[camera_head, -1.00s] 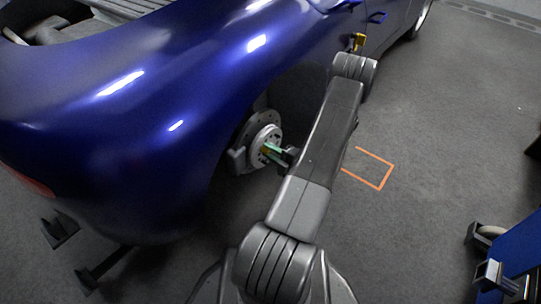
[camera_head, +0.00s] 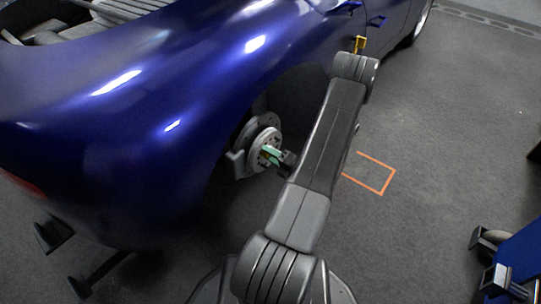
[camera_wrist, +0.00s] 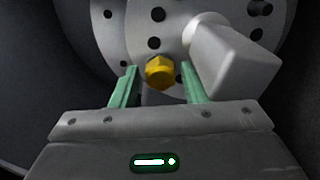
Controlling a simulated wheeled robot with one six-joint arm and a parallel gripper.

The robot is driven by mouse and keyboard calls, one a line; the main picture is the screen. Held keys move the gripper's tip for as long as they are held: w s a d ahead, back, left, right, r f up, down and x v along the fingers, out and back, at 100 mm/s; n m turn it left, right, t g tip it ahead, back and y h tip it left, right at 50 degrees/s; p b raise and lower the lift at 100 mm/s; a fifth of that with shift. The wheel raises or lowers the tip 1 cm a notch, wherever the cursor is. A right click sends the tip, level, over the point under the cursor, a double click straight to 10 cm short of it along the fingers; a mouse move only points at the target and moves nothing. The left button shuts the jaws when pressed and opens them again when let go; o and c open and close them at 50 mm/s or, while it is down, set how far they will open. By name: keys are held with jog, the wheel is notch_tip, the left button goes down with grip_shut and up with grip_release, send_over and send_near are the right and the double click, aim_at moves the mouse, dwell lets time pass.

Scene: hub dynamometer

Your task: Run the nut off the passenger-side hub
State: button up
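The hub (camera_head: 263,143) with its brake disc sits in the wheel arch of the blue car, with no wheel on it. My gripper (camera_wrist: 160,85) has two green fingers, spread apart. One finger is on each side of the nut, with a visible gap at both sides. In the head view my gripper (camera_head: 268,155) is at the hub, and the nut is hard to make out there.
The blue car body (camera_head: 120,110) overhangs the hub. An orange outline (camera_head: 388,187) marks open floor at right. A blue wheeled cart (camera_head: 520,262) stands at lower right.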

jog(key=shift+m+p, duration=2.85)
jog(key=shift+m, duration=3.15)
